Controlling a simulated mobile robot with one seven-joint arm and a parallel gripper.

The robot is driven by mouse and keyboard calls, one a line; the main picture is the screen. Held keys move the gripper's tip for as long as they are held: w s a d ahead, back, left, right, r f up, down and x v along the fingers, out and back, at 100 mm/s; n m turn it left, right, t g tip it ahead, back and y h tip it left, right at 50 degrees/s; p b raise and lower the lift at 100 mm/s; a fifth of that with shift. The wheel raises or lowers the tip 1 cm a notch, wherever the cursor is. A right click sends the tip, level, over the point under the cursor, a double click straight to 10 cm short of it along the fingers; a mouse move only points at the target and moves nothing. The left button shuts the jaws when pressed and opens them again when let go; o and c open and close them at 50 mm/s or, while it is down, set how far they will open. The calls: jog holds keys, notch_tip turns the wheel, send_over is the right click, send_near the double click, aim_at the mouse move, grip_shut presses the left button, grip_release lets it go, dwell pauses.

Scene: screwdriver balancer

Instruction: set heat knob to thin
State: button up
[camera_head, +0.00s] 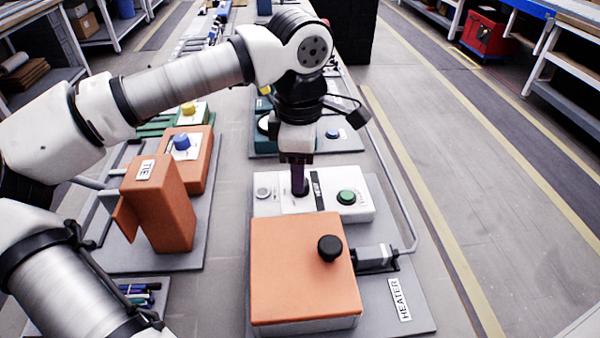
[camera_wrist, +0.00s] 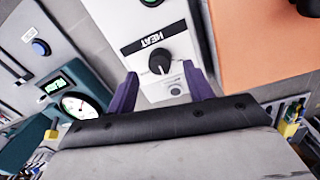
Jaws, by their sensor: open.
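In the head view my gripper (camera_head: 299,190) points down over the white panel (camera_head: 273,208) and hides the knob. In the wrist view the purple fingers of my gripper (camera_wrist: 163,77) are open and apart, with the knob showing between and just beyond their tips. Nothing is held. I cannot tell whether the fingers touch the knob.
A green button (camera_head: 346,197) sits right of the knob and a grey round button (camera_head: 263,193) left. An orange heater box (camera_head: 290,275) with a black round handle (camera_head: 330,247) stands in front. An orange TIE unit (camera_head: 160,205) stands to the left.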

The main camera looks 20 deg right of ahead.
notch_tip(320, 180, up, 11)
jog(key=shift+s, duration=0.25)
jog(key=shift+a+f, duration=0.1)
dwell(0.3)
